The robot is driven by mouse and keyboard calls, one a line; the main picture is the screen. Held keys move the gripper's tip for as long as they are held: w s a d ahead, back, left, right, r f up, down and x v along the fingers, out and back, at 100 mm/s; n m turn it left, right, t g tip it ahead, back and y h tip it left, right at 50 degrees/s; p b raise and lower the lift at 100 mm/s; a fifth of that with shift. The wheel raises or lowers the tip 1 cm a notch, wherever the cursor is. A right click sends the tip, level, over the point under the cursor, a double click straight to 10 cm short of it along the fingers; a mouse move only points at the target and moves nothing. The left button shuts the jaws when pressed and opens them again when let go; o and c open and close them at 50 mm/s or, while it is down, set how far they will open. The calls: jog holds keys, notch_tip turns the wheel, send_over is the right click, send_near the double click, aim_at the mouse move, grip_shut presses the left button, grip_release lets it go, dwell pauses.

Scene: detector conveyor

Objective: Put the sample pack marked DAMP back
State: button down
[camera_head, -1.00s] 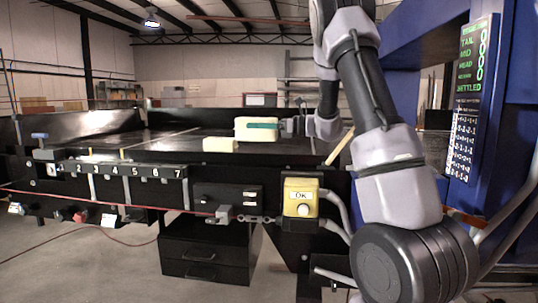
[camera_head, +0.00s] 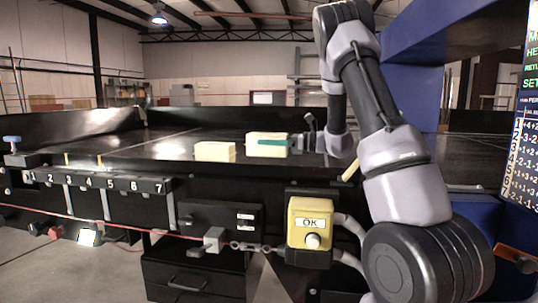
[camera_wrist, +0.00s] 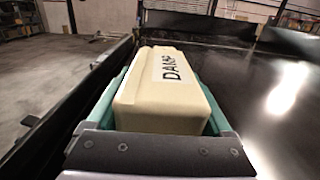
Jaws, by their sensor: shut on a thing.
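The cream sample pack marked DAMP (camera_wrist: 160,95) lies between the green fingers of my gripper (camera_wrist: 165,110) in the wrist view, its label facing up. In the head view the held pack (camera_head: 266,139) is over the black conveyor bed near its front side, with a green finger (camera_head: 278,143) along its near face. My gripper is shut on it. Whether the pack touches the bed cannot be told. A second cream pack (camera_head: 215,151) sits on the conveyor bed just to the left; no label shows on it.
The black conveyor (camera_head: 130,148) has raised side walls. A yellow OK button box (camera_head: 310,224) hangs on the front. A display board (camera_head: 524,140) stands at the right. The bed right of the held pack looks clear in the wrist view.

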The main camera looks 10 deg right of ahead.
aim_at(269, 151)
jog(key=shift+f, duration=1.95)
grip_release()
jog(key=shift+f, duration=0.15)
jog(key=v, duration=1.2)
jog(key=shift+s, duration=0.1)
